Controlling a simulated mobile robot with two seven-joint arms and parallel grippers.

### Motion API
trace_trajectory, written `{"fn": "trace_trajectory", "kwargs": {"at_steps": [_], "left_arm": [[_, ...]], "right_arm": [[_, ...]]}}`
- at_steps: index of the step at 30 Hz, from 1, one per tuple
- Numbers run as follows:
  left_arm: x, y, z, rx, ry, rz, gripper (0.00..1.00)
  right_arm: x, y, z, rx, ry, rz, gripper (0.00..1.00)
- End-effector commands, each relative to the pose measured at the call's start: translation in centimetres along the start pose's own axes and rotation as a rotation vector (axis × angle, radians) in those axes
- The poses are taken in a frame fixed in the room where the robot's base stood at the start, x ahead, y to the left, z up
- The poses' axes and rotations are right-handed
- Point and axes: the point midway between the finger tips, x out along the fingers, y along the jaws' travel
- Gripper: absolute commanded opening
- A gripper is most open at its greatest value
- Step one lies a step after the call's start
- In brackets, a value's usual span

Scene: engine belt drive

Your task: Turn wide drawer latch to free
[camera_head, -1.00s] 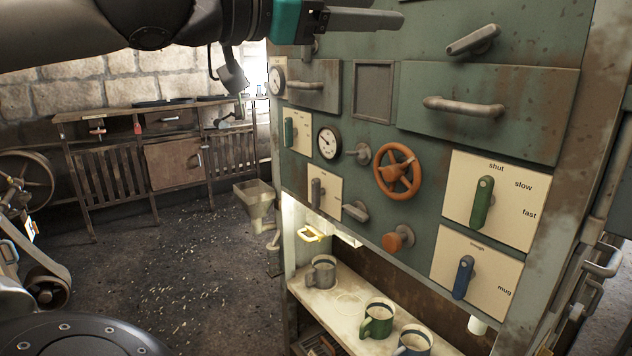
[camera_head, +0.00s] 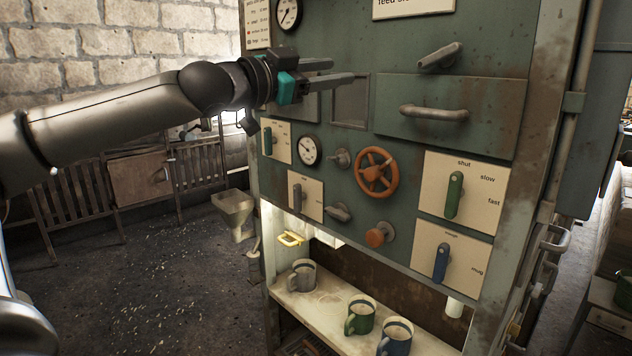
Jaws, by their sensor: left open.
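The wide drawer (camera_head: 455,122) is a shut green-grey front with a long bar handle (camera_head: 434,112). A grey latch lever (camera_head: 440,57), which I take to be the wide drawer latch, sits above its top edge and slants up to the right. My left gripper (camera_head: 343,71) is to the left of this latch, in front of the cabinet and apart from the latch. Its two fingers are spread, point right, and hold nothing. My right gripper is not in view.
A small drawer (camera_head: 309,107) is partly hidden behind my left gripper. Below are an orange valve wheel (camera_head: 376,172), a green lever (camera_head: 454,194) and a blue lever (camera_head: 441,263). Mugs stand on the shelf (camera_head: 330,299). Open floor lies to the left.

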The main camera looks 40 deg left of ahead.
Motion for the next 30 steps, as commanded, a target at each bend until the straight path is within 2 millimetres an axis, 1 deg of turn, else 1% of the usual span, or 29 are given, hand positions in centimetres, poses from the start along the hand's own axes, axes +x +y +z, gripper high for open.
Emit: {"fn": "trace_trajectory", "kwargs": {"at_steps": [1,5,12,21,30], "left_arm": [[0.6,-0.1,1.2,-0.011,-0.008,-0.004,0.51],[1.7,-0.5,3.5,-0.025,-0.024,-0.016,0.51],[3.2,-0.7,8.1,-0.049,-0.062,-0.038,0.51],[4.6,-0.4,14.0,-0.077,-0.12,-0.062,0.51],[5.2,0.5,19.9,-0.102,-0.186,-0.082,0.51]], "right_arm": [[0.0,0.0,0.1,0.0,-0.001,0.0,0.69],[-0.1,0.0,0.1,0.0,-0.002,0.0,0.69],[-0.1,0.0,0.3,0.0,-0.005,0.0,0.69],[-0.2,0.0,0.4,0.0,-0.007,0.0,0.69],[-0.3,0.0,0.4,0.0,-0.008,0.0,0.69]]}}
